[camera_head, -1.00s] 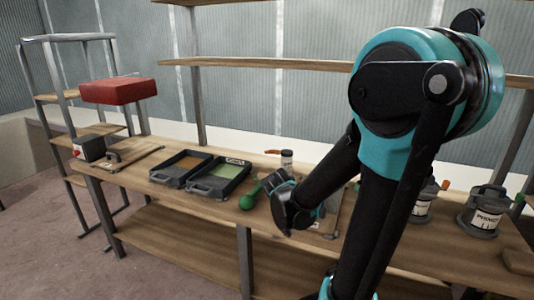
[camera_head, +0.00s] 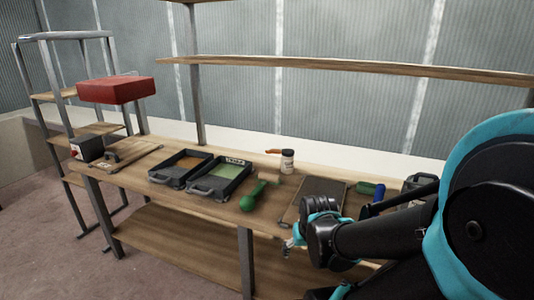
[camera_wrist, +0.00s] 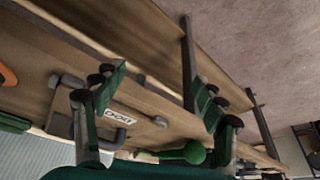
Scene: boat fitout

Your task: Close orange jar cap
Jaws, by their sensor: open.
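A small jar (camera_head: 287,163) with a white label and dark top stands upright at the back of the workbench, in the head view. An orange cap (camera_head: 275,151) sticks out level to the left from the jar's top; its exact joint to the jar is too small to tell. My gripper (camera_head: 289,244) is at the bench's front edge, in front of and below the jar, well apart from it. In the wrist view my gripper (camera_wrist: 158,100) has its fingers spread wide with nothing held between them. I cannot make out the jar in the wrist view.
Two black trays, one orange-brown (camera_head: 181,168) and one green (camera_head: 219,179), lie left of the jar. A green ball-ended tool (camera_head: 248,202) lies before it. A flat dark board (camera_head: 318,190) and green and blue cylinders (camera_head: 377,194) lie right. A shelf (camera_head: 350,67) runs above.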

